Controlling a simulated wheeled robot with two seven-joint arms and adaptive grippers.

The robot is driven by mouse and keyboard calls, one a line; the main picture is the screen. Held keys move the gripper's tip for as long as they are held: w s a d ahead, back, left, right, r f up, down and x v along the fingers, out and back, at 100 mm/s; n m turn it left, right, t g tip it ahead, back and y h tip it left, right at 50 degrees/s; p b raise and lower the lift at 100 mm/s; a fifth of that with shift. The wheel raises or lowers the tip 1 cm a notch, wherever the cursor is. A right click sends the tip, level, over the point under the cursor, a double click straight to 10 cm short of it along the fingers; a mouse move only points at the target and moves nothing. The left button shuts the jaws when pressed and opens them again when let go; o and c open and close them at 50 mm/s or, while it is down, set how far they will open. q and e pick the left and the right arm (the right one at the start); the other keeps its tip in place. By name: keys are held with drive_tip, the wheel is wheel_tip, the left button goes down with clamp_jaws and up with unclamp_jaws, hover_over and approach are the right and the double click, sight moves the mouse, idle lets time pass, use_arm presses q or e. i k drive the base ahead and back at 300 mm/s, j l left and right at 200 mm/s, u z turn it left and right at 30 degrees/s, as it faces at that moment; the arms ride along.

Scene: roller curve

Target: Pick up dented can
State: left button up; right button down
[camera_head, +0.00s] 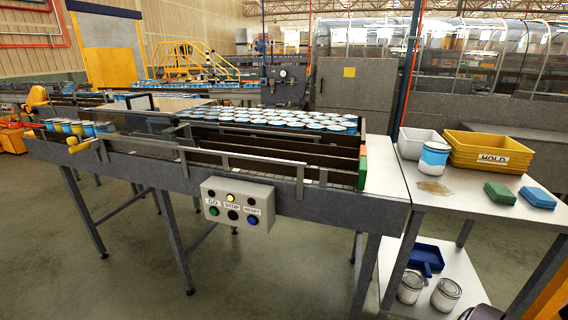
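Several small cans (77,128), some yellow and some blue and white, stand in a row at the left end of the near conveyor. Many blue-and-white cans (290,121) stand packed together behind the conveyor rails. A single larger can with a blue-and-white label (433,160) stands upright on the right-hand table. Two grey-white cans, one (410,287) beside the other (446,295), sit on the shelf below. I cannot make out a dent on any can at this size.
A control box (238,202) with buttons hangs on the conveyor's front. The right table (470,205) bears yellow trays marked HOLD (490,158), a grey bin (418,141), a brown patch (434,188), green cloths (500,193) and blue cloths (537,197). A blue dustpan (427,257) lies below.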

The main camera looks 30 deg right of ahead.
sight(432, 161)
drive_tip(key=z, duration=2.25)
